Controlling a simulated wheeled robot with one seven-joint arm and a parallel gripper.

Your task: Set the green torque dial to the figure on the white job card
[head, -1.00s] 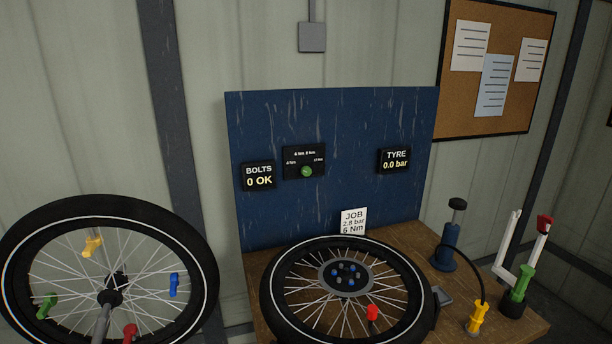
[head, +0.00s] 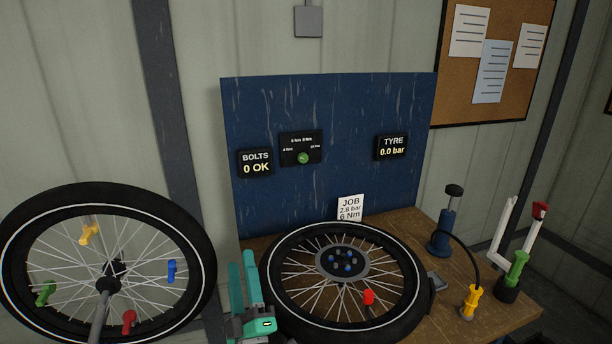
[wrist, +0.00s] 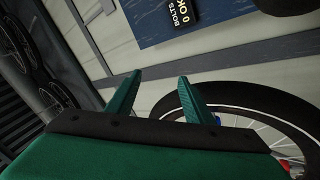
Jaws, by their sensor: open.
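The green torque dial (head: 303,158) sits on a small black panel (head: 288,146) on the blue backboard. Small white Nm figures ring it; its pointer is too small to read surely. The white job card (head: 350,207) stands at the back of the bench and reads JOB, 2.8 bar, 6 Nm. My gripper (head: 243,276) is green, open and empty, low and left of the bench wheel, well below the dial. In the wrist view its two fingers (wrist: 158,88) are apart with nothing between them. The dial does not show in the wrist view.
A spoked wheel (head: 390,318) lies on the wooden bench (head: 420,222). Another wheel (head: 204,222) with coloured handles stands at left. The BOLTS display (head: 256,163) reads 0 OK; the TYRE display (head: 392,147) reads 0.0 bar. A blue pump (head: 443,232) and a green-handled tool (head: 516,268) stand right.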

